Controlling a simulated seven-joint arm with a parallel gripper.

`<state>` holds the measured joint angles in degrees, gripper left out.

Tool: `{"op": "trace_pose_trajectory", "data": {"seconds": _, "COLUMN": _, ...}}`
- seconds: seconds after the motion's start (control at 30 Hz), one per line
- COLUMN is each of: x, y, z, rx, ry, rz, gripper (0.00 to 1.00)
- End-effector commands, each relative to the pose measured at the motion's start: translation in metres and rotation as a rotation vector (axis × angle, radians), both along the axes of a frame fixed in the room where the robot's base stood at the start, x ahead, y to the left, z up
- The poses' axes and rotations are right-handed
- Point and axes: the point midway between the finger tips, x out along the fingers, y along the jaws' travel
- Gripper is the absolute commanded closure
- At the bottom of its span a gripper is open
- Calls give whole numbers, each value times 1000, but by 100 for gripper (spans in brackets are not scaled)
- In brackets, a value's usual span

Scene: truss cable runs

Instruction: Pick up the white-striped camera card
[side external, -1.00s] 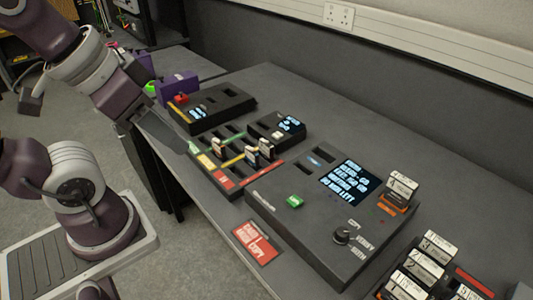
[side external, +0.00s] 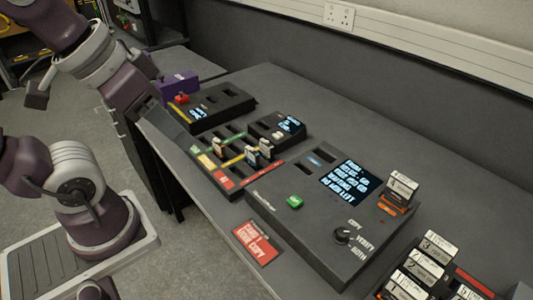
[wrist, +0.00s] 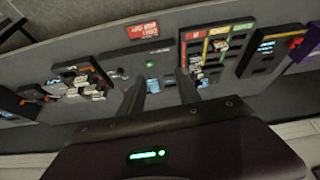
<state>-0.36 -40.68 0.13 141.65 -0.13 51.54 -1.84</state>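A black tray with coloured lanes (side external: 229,162) holds several small upright cards. One card (side external: 217,146) stands at the left, and two more cards (side external: 258,152) stand close together to its right. The stripe colours are too small to tell, so I cannot say which is white-striped. In the wrist view the tray (wrist: 184,62) lies right of my fingers, with whitish cards (wrist: 220,45) in it. My gripper (wrist: 160,78) is open and empty, its two fingers apart. In the side view the gripper (side external: 168,122) is above the table's left edge, clear of the tray; its fingertips are hard to make out.
A large black console (side external: 320,215) with a screen, knob and green button stands right of the tray. A card reader (side external: 276,128) and another black box (side external: 215,105) stand behind it. A red sign (side external: 257,243) lies in front. Numbered cards (side external: 425,262) stand at lower right.

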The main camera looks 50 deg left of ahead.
Motion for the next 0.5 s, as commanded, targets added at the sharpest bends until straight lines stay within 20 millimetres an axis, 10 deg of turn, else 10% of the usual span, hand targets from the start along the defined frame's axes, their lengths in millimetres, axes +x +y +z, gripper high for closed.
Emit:
{"op": "trace_pose_trajectory", "data": {"seconds": 0.27, "x": 157, "y": 39, "z": -6, "rx": -232, "ry": 201, "rz": 604, "gripper": 60}}
{"op": "trace_pose_trajectory", "data": {"seconds": 0.5, "x": 279, "y": 108, "z": -125, "rx": -346, "ry": 340, "rz": 1214, "gripper": 60}}
